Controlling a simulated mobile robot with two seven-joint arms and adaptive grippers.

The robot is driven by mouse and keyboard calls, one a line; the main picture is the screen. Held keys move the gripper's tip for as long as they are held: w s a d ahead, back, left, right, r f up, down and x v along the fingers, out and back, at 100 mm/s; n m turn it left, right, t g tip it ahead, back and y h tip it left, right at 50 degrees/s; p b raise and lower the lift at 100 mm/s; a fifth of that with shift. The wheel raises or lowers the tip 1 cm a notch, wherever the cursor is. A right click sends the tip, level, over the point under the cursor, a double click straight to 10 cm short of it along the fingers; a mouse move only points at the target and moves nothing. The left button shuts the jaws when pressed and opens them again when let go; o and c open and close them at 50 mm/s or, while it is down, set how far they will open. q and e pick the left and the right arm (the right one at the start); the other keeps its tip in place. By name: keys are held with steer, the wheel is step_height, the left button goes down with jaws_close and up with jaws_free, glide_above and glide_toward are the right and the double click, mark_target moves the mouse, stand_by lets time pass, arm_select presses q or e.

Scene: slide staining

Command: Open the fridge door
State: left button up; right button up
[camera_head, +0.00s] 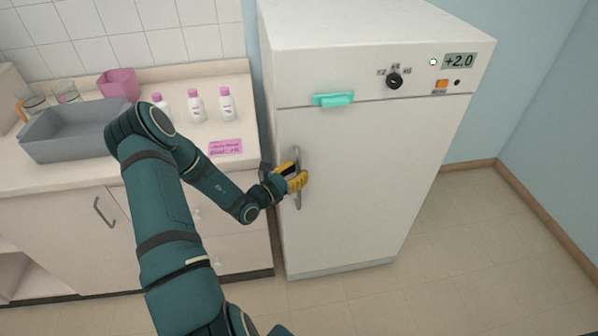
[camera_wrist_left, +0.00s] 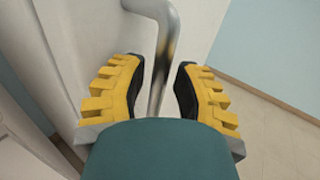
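The white fridge (camera_head: 375,160) stands right of the counter with its door (camera_head: 350,190) shut. A vertical metal bar handle (camera_head: 298,200) is on the door's left side. My left gripper (camera_head: 294,174), with yellow fingers, is at this handle. In the left wrist view the handle (camera_wrist_left: 166,40) runs between the two fingers of my left gripper (camera_wrist_left: 160,85). The fingers are apart, with a gap visible on both sides of the bar. My right gripper is not in view.
A teal clip-like piece (camera_head: 333,99) is at the door's top edge. The counter (camera_head: 190,150) holds a grey tray (camera_head: 75,145), a pink container (camera_head: 119,84), white bottles (camera_head: 197,106) and a pink label (camera_head: 226,147). The floor (camera_head: 470,230) right of and before the fridge is clear.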

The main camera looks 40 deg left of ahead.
arm_select(q)
steer(key=shift+w+d, duration=0.1)
steer(key=shift+w, duration=0.4)
jaws_close()
steer(key=shift+s+d, duration=0.1)
